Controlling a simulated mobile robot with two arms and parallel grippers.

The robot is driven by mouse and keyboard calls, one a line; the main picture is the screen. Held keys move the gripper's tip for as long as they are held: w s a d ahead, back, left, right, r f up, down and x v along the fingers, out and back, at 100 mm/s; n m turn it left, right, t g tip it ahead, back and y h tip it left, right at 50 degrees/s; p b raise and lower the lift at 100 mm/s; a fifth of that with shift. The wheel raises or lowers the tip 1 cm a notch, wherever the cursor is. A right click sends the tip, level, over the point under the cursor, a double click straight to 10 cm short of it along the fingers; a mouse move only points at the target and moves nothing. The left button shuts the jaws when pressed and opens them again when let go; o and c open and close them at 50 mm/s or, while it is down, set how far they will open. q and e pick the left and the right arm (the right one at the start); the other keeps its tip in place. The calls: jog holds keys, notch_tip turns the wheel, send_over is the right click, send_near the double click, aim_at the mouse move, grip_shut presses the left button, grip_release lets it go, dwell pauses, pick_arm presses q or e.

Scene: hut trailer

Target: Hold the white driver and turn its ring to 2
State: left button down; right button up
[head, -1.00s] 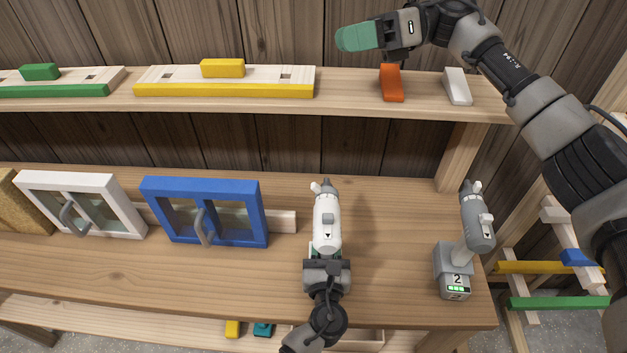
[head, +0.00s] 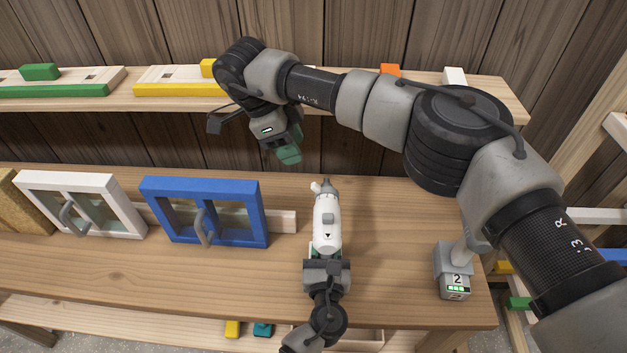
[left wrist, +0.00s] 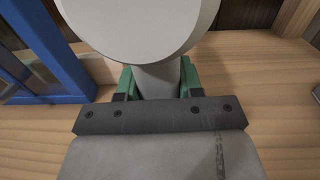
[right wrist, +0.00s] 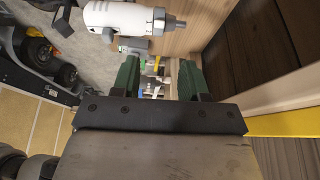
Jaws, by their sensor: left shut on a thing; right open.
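The white driver (head: 327,228) is above the workbench in the head view, its nose pointing to the back. A small black triangle shows on its body; no number on its ring is readable. My left gripper (head: 327,262) is shut on its handle, which also shows between the fingers in the left wrist view (left wrist: 155,82). My right gripper (head: 289,153) is behind and left of the driver's nose, apart from it. In the right wrist view its fingers (right wrist: 159,78) are open and empty, with the driver (right wrist: 118,18) beyond them and a grey collar (right wrist: 158,20) near its tip.
A grey stand (head: 453,272) marked "2" is at the bench's right; my right arm hides most of the tool on it. A blue-framed window (head: 255,215) and a white-framed one (head: 130,205) stand left. The upper shelf (head: 330,95) runs behind my right arm.

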aim_at(315, 183)
pick_arm(q)
jog(key=shift+r, duration=0.15)
pick_arm(e)
jog(key=x, duration=1.1)
jog(key=shift+a, duration=0.1)
jog(key=shift+c, duration=0.2)
grip_shut()
